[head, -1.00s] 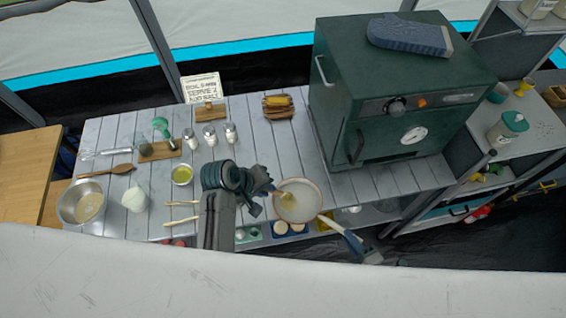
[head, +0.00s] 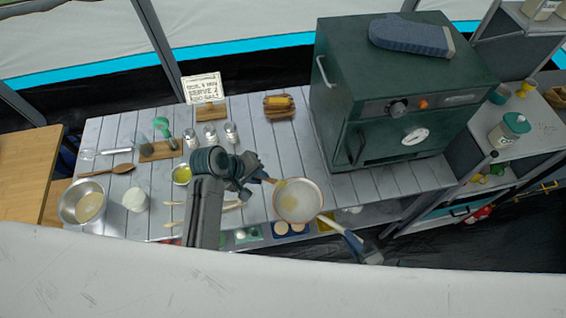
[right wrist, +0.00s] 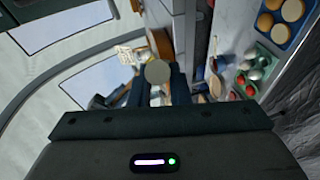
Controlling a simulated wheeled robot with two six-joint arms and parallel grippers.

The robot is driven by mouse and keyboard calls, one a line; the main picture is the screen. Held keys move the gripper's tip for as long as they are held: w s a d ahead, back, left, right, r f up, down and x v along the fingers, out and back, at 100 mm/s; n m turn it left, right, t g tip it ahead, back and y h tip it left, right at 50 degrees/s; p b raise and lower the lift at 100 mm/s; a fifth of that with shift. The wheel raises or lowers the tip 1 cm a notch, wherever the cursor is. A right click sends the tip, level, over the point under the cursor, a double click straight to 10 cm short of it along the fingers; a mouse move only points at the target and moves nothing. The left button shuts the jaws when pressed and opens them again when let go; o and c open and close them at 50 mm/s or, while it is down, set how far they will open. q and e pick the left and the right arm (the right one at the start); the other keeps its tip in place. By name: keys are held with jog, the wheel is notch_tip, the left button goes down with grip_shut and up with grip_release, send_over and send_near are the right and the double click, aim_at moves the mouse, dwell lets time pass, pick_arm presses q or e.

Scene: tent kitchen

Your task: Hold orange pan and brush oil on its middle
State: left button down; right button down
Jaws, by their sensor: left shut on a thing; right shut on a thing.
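The orange-rimmed pan (head: 300,208) with a pale inside is held near the front edge of the table in the head view. My right gripper (head: 352,238) is shut on its handle (head: 331,223), at the lower right of the pan. My left gripper (head: 252,172) is shut on the brush (head: 267,179), left of and above the pan. The brush points to the pan's upper-left rim. A yellowish patch lies on the pan's upper left; I cannot tell bristles from oil there. The oil bowl (head: 181,174) stands left of my left gripper, partly hidden.
A metal bowl (head: 67,207), a white cup (head: 135,200) and wooden utensils lie on the left of the table. Shakers (head: 231,133) stand behind my left arm. A green oven (head: 405,100) is at the back right. Trays (right wrist: 249,72) of food show in the right wrist view.

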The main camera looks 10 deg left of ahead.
pick_arm(q)
jog(key=shift+a, duration=0.15)
jog(key=shift+r, duration=3)
pick_arm(e)
jog(key=c, duration=1.3)
grip_release()
jog(key=shift+s+d, duration=0.1)
jog(key=shift+v, duration=3.4)
